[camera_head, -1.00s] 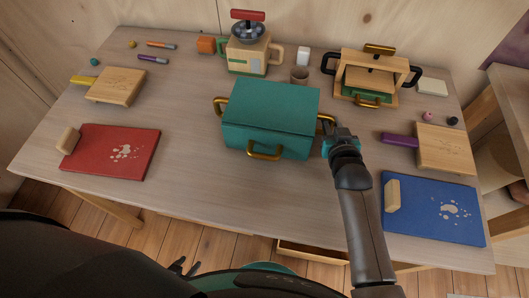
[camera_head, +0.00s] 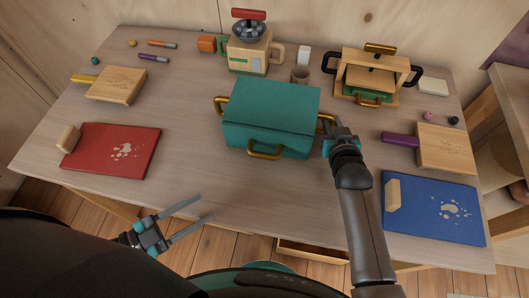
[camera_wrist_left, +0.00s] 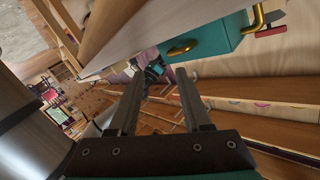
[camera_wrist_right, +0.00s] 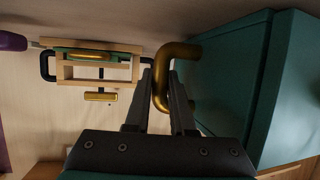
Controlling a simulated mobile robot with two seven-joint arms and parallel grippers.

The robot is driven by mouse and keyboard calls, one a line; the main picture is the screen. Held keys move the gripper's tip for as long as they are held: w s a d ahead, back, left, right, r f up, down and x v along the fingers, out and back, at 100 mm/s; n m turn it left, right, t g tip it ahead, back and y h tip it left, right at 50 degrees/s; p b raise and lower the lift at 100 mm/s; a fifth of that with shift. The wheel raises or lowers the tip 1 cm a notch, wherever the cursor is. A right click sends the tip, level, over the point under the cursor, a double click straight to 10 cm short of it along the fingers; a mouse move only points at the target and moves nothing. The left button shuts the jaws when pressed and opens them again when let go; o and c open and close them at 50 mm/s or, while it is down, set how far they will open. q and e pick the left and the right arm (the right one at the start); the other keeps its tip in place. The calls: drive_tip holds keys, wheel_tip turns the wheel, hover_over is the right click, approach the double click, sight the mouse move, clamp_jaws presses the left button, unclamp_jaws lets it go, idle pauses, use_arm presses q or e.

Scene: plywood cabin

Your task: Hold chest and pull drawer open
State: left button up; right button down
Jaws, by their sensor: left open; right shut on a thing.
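A teal chest (camera_head: 268,112) sits on the table's middle, its drawer front facing me with a gold front handle (camera_head: 264,152). It has a gold handle on its left side (camera_head: 219,106) and another on its right side (camera_wrist_right: 162,88). The chest looks closed. My right gripper (camera_head: 333,137) is at the chest's right side, shut on that right side handle, as the right wrist view shows. My left gripper (camera_head: 190,217) is open and empty at the table's front edge, below and left of the chest. The chest also shows in the left wrist view (camera_wrist_left: 210,45).
A red board (camera_head: 110,151) lies left and a blue board (camera_head: 433,209) right. A small wooden chest (camera_head: 370,77) and a wooden scale (camera_head: 250,52) stand behind. An open drawer (camera_head: 311,251) sits under the table's front. The table before the chest is clear.

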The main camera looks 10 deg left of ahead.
sight(264, 154)
use_arm(q)
drive_tip(key=w+d+r+m, duration=0.1)
drive_tip(key=w+m, duration=0.1)
drive_tip(key=m, duration=0.1)
drive_tip(key=w+d+m, duration=0.1)
drive_tip(key=w+m, duration=0.1)
drive_tip(key=m, duration=0.2)
drive_tip(key=w+d+r+m, duration=0.1)
drive_tip(key=w+m, duration=0.2)
drive_tip(key=shift+d+r+g, duration=0.15)
drive_tip(key=shift+r+g, duration=0.15)
drive_tip(key=shift+w+d+r+m, duration=0.25)
drive_tip(key=shift+w+m, duration=0.2)
drive_tip(key=shift+m, duration=0.45)
drive_tip(key=shift+w+d, duration=0.1)
drive_tip(key=shift+w, duration=0.1)
drive_tip(key=x, duration=1.1)
drive_tip(key=shift+w+d, duration=0.2)
clamp_jaws()
drive_tip(key=shift+s+f, duration=0.1)
